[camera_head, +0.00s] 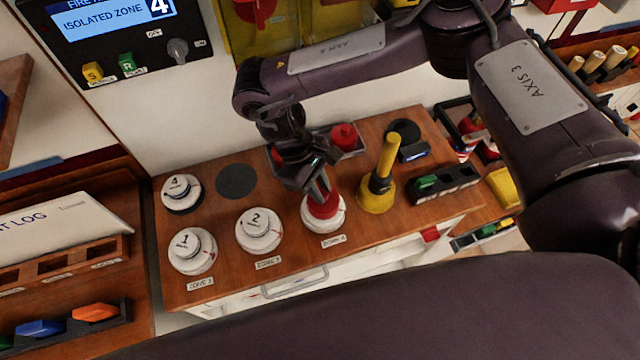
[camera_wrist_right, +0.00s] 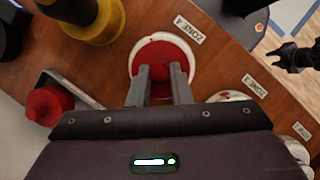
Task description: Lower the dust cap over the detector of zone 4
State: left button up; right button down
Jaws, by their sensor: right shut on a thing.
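My right gripper (camera_head: 322,186) is shut on the knob of a red dust cap (camera_head: 322,206). The cap is at the top of a white detector (camera_head: 334,224) beside a plate that reads as zone 4. In the right wrist view the cap (camera_wrist_right: 154,55) looks centred inside the detector's white rim (camera_wrist_right: 165,37). I cannot tell whether it is fully seated. That detector's own number is hidden. Another white detector (camera_head: 181,192), marked 4, stands at the back left. A dark claw-like shape (camera_wrist_right: 290,56), likely my left gripper, shows at the right wrist view's edge.
Detectors marked 1 (camera_head: 192,252) and 2 (camera_head: 258,231) stand to the left. A yellow post (camera_head: 378,185) stands close on the right. Behind are a red cap (camera_head: 343,137) in a tray and an empty dark disc (camera_head: 236,181). A black rack (camera_head: 446,184) is farther right.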

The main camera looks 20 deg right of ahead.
jog(key=shift+f, duration=0.15)
jog(key=c, duration=1.2)
grip_release()
jog(key=shift+c, duration=0.2)
jog(key=b+v, duration=0.1)
jog(key=v, duration=0.6)
jog(key=shift+r, duration=0.4)
jog(key=shift+a, duration=0.15)
